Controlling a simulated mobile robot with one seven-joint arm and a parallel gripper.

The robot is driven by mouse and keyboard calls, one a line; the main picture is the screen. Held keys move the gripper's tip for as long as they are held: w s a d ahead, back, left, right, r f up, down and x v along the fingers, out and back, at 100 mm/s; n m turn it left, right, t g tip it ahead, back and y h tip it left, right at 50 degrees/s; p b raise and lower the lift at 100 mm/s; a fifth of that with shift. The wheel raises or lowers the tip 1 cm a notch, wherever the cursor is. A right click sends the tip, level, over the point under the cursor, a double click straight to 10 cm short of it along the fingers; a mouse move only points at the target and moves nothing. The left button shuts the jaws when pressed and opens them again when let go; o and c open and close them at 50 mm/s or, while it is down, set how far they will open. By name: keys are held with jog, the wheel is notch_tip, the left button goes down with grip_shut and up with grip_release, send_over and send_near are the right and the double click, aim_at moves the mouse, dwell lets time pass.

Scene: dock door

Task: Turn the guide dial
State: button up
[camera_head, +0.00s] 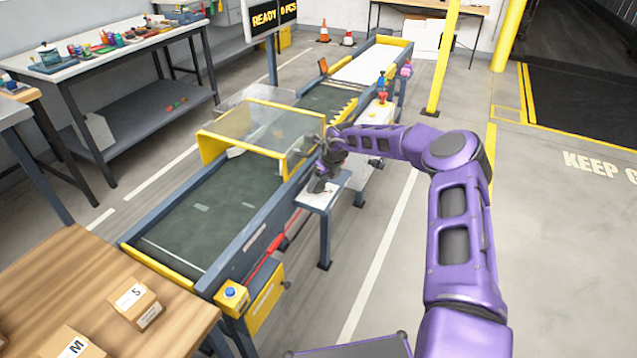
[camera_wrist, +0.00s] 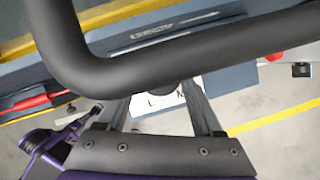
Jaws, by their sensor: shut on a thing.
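The guide dial sits on a small grey side shelf (camera_head: 338,183) on the near right side of the conveyor, mostly hidden by my gripper (camera_head: 321,177) in the head view. My gripper's two grey fingers reach to either side of this spot, shut on the dial. The dial's setting cannot be read.
The conveyor belt (camera_head: 190,215) has a clear hood with a yellow frame (camera_head: 240,140) beside my gripper. A yellow box with a blue button (camera_head: 232,293) is at its near end. A wooden table (camera_head: 60,275) with cartons stands at the lower left. The floor at right is open.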

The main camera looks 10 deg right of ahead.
jog(key=shift+n, duration=0.5)
jog(key=shift+d, duration=0.1)
jog(key=o, duration=1.1)
jog(key=shift+c, duration=0.2)
jog(key=v, duration=1.7)
jog(key=shift+w+d+r, duration=0.15)
jog(key=shift+w+r, duration=0.05)
jog(key=shift+r, duration=0.1)
